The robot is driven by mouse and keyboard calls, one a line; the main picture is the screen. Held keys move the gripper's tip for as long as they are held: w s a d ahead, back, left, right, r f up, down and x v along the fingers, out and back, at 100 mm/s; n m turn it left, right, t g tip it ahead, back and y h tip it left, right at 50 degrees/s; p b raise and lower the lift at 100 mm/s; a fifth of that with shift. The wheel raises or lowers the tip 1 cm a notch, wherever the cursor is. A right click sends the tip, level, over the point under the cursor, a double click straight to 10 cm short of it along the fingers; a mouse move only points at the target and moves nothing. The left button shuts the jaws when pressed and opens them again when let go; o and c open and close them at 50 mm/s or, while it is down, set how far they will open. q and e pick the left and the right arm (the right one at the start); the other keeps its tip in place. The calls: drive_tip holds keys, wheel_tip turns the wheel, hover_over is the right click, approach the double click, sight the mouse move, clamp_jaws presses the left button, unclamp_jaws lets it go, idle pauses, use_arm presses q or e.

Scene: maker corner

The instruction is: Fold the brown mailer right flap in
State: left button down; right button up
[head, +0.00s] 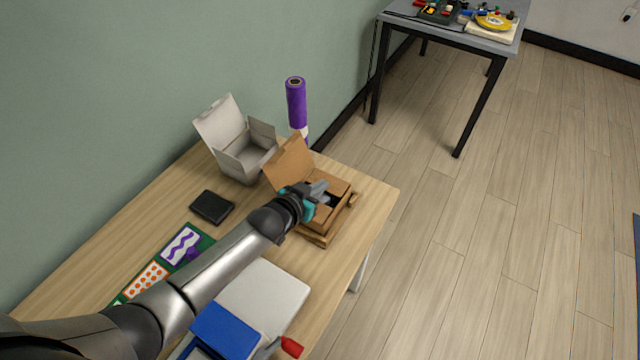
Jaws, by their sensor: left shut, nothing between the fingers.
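The brown mailer (288,164) is a small cardboard box at the far end of the wooden table. Its lid stands up, leaning back at the upper left. A small brown flap (353,200) shows at its right side; its exact angle is hard to tell. My left gripper (322,195) is shut and empty, at the mailer's opening. It and my left arm hide the mailer's near left side and part of the inside. Whether the fingers touch the cardboard cannot be told. My right gripper is not in view.
A grey open box (241,160) stands left of the mailer, with a purple roll (296,103) behind. A black wallet-like item (212,207), patterned cards (180,246), a white case (275,295) and a blue box (225,334) lie nearer. Table (378,205) is clear right of the mailer.

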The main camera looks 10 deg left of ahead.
use_arm(q)
drive_tip(key=shift+r+p, duration=0.65)
drive_tip(key=shift+r, duration=0.15)
wheel_tip(320, 180, up, 3)
drive_tip(key=p, duration=0.2)
drive_tip(key=shift+p, duration=0.4)
drive_tip(key=s+a+r+p, duration=0.1)
drive_tip(key=s+a+r, duration=0.1)
drive_tip(key=s, duration=0.7)
drive_tip(key=shift+a+p, duration=0.35)
drive_tip(key=shift+a, duration=0.35)
